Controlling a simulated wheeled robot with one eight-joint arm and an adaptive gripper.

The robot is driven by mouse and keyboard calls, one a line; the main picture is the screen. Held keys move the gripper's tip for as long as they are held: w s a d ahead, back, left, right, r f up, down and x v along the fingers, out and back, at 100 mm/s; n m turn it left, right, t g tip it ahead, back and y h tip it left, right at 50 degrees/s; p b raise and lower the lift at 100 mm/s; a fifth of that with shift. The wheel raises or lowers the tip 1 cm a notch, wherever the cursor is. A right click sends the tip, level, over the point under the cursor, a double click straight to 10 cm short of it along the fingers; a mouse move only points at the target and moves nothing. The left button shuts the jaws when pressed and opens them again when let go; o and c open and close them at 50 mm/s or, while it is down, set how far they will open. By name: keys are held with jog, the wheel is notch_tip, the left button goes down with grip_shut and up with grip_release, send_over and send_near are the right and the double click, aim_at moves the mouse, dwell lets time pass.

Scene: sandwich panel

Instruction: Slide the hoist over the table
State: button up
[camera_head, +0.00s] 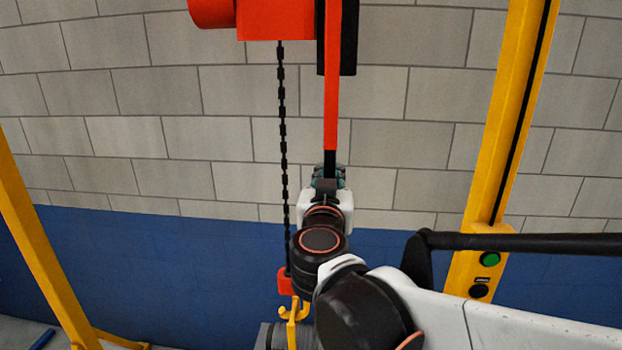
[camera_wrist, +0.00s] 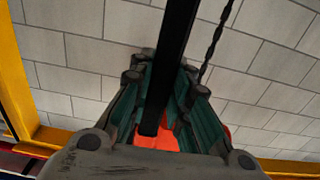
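The orange hoist body (camera_head: 275,20) hangs at the top of the head view. A dark chain (camera_head: 282,140) drops from it to a red block (camera_head: 286,282) and a yellow hook (camera_head: 293,311). A red bar with a black lower end, the hoist handle (camera_head: 331,110), hangs right of the chain. My gripper (camera_head: 329,172) is at the handle's lower end. In the wrist view the teal-padded fingers of my gripper (camera_wrist: 168,75) lie against both sides of the black handle (camera_wrist: 172,50) and appear shut on it. The table cannot be made out.
A yellow post (camera_head: 505,130) with green and black buttons (camera_head: 489,259) stands at right. A slanted yellow leg (camera_head: 40,255) stands at left. A ribbed grey object (camera_head: 268,337) is partly visible by the hook. A block wall (camera_head: 160,130) with a blue lower band is behind.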

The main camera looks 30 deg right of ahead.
jog(key=o, duration=0.5)
jog(key=shift+w+a, duration=0.2)
jog(key=shift+c, duration=0.2)
jog(key=shift+s, duration=0.1)
jog(key=v, duration=1.2)
jog(key=s+a+f+n+g+y+b, duration=0.1)
jog(key=a+f+n+g+y+b, duration=0.1)
jog(key=f+b, duration=0.8)
jog(key=s+a+f+n+g+y+b, duration=0.1)
jog(key=f+y+b, duration=0.4)
jog(key=f, duration=1.7)
jog(key=s+a+f+n+g+y+b, duration=0.1)
jog(key=a+f+n+g+y+b, duration=0.2)
jog(key=f+b, duration=1.3)
jog(key=shift+a+f+n+g+y, duration=0.3)
jog(key=shift+f+n+g, duration=0.1)
jog(key=shift+n+g, duration=0.25)
